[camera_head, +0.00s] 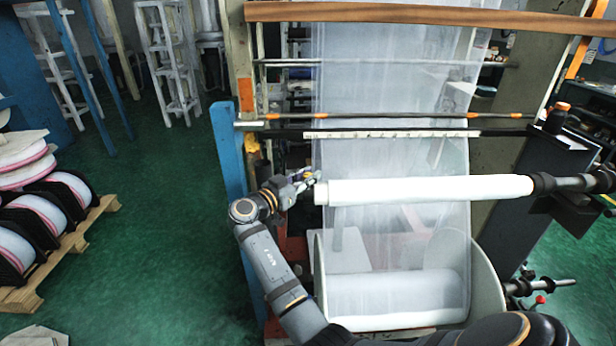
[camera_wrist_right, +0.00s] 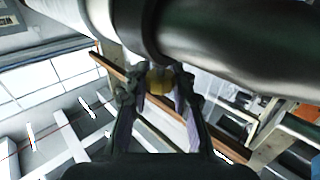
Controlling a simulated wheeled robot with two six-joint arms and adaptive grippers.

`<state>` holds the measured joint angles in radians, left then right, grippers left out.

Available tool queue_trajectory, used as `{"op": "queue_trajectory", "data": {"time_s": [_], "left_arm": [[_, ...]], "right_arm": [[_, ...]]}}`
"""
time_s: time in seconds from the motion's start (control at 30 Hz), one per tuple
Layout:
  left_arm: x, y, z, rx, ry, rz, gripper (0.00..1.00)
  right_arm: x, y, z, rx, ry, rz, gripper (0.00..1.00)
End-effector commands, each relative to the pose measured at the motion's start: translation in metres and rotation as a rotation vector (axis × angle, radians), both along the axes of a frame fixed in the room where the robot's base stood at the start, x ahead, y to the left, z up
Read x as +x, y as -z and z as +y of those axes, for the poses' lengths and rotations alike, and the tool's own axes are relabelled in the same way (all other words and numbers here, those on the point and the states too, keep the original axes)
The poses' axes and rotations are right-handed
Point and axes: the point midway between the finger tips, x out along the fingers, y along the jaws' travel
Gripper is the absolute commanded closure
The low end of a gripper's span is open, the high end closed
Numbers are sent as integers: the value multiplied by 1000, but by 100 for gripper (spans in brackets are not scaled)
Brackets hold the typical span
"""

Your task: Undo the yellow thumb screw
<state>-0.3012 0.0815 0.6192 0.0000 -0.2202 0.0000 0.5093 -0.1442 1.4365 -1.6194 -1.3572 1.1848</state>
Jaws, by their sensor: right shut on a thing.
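The yellow thumb screw (camera_wrist_right: 159,82) shows in the right wrist view between my fingertips, just below a dark collar (camera_wrist_right: 138,30) on the roller shaft. My right gripper (camera_wrist_right: 158,88) is shut on it, one finger on each side. In the head view my right arm reaches across to the left, and the right gripper (camera_head: 308,181) is at the left end of the white film roll (camera_head: 430,190). The screw cannot be made out there. My left gripper is not in view.
A blue post (camera_head: 228,160) stands just left of my right wrist. Clear film (camera_head: 390,90) hangs behind the roll, above a curved trough (camera_head: 483,285). A dark shaft (camera_head: 580,183) extends right. Reels on a pallet (camera_head: 75,243) lie at the left; green floor between is free.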

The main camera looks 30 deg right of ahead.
Motion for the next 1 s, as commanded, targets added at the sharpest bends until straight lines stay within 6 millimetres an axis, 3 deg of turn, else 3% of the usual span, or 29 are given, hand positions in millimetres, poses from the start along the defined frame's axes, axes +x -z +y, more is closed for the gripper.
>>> {"op": "queue_trajectory", "data": {"time_s": [0.27,0.5,1.0], "left_arm": [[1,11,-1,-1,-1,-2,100],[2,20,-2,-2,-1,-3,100],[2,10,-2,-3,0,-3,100]], "right_arm": [[-1,3,0,-1,-129,-3,100],[-2,1,-1,-5,-341,-3,100],[-1,-3,-1,-14,-814,7,100]]}}
